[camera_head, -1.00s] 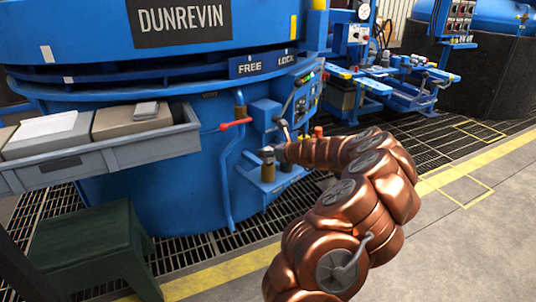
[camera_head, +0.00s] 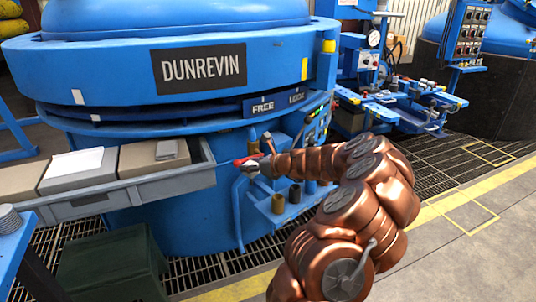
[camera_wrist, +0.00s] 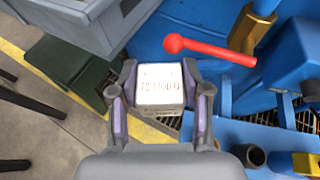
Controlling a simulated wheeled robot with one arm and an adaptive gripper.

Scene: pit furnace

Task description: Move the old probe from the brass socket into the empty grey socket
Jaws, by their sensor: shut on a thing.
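My gripper (camera_wrist: 160,100) is shut on the old probe (camera_wrist: 160,84), whose pale square head carries dark lettering that reads like "TC 1100 C". The rest of the probe is hidden below its head. In the head view my gripper (camera_head: 256,168) is in front of the furnace, above and left of the sockets. The brass socket (camera_head: 278,203) stands on a blue ledge, its top clear. The darker grey socket (camera_head: 295,193) is just right of it. In the wrist view a dark round socket with an open top (camera_wrist: 250,155) shows below right of the probe, apart from it.
A red-handled lever (camera_wrist: 208,49) lies close beside my gripper. The blue furnace (camera_head: 110,75) stands behind. Open floor (camera_head: 440,265) lies at the right.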

